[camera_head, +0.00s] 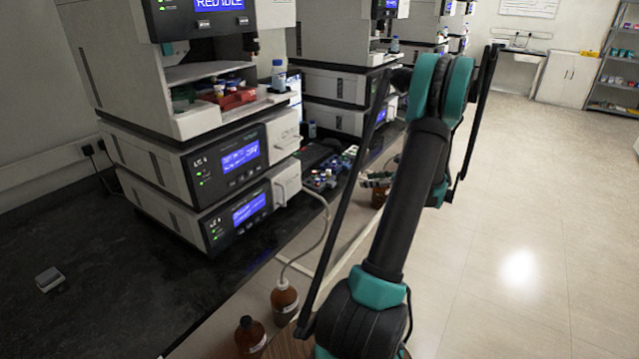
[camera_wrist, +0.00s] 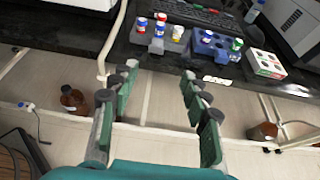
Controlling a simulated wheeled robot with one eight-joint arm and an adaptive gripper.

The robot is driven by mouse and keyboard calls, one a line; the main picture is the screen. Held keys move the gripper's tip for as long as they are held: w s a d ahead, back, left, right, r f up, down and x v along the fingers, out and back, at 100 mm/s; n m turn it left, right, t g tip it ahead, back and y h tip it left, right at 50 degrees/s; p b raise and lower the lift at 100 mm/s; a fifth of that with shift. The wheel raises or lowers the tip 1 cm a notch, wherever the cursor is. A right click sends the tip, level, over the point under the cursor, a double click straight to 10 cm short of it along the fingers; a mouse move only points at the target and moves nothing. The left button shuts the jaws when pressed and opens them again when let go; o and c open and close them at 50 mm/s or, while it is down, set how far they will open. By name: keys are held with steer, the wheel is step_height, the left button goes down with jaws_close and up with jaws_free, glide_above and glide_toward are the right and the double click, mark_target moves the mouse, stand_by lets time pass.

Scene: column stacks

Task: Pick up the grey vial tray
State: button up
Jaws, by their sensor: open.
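The grey vial tray (camera_wrist: 169,46) stands near the front edge of the dark bench in the wrist view. It holds a few vials with red, blue and pale caps. My gripper (camera_wrist: 159,76) is open and empty, its two fingers spread apart in front of the bench edge and short of the tray. In the head view the trays are a small cluster on the bench beside the instrument stack, and I cannot clearly tell the grey one there. My arm hides part of that area.
A blue vial tray (camera_wrist: 228,57) stands just right of the grey one, with a white box (camera_wrist: 266,66) beyond it. A keyboard (camera_wrist: 190,14) lies behind. Brown bottles (camera_wrist: 75,100) stand below the bench. The instrument stack (camera_head: 235,165) rises left of the trays.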

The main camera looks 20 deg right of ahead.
glide_toward(331, 182)
steer(key=x, duration=0.3)
steer(key=shift+x, duration=2.85)
jaws_close()
